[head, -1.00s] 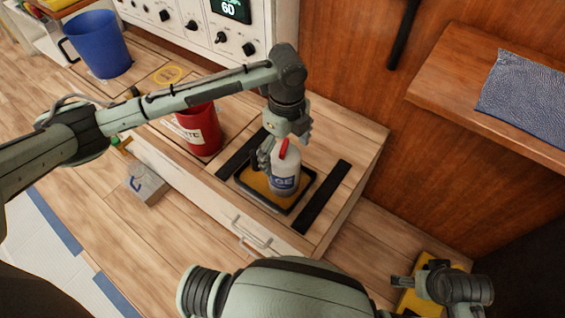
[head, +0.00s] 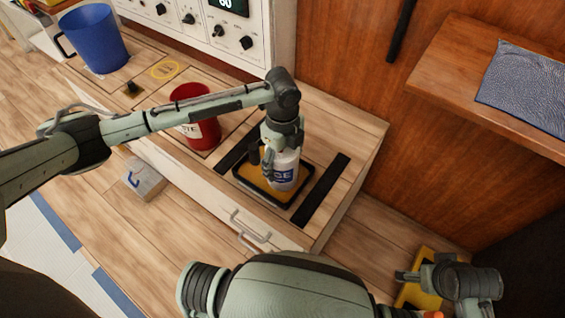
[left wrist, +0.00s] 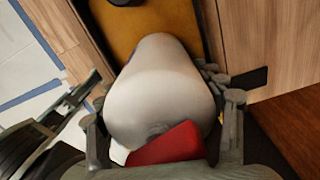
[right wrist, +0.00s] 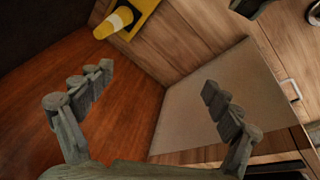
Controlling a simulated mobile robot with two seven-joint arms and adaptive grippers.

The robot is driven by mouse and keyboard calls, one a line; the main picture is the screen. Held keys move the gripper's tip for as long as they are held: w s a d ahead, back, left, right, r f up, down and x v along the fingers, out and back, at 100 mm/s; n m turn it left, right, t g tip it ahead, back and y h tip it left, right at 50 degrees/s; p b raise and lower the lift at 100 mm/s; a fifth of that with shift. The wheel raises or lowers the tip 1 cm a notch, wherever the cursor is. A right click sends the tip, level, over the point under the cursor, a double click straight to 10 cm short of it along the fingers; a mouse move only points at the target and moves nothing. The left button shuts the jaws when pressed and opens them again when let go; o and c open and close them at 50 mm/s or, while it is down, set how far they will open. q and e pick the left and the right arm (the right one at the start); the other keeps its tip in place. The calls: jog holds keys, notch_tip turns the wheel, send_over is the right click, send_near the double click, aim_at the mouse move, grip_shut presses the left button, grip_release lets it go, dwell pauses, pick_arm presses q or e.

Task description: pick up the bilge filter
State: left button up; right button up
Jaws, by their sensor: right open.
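The bilge filter (head: 284,174) is a white canister with a blue label ending in "GE" and a red top part. It stands in a black-rimmed tray (head: 285,203) with an orange-brown floor. In the left wrist view the white body (left wrist: 160,85) and red part (left wrist: 168,145) fill the space between my left fingers. My left gripper (head: 270,160) is over the canister with fingers on both sides; whether they press on it I cannot tell. My right gripper (right wrist: 150,85) is open and empty, away at the lower right in the head view (head: 402,277).
A red container (head: 203,133) stands left of the tray, and a blue bucket (head: 95,40) farther back left. A small black object (head: 254,152) is by the tray's left side. Black strips (head: 321,190) flank the tray.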

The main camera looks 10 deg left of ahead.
pick_arm(q)
jog(key=c, duration=0.9)
jog(key=shift+r, duration=0.1)
jog(key=shift+c, duration=0.2)
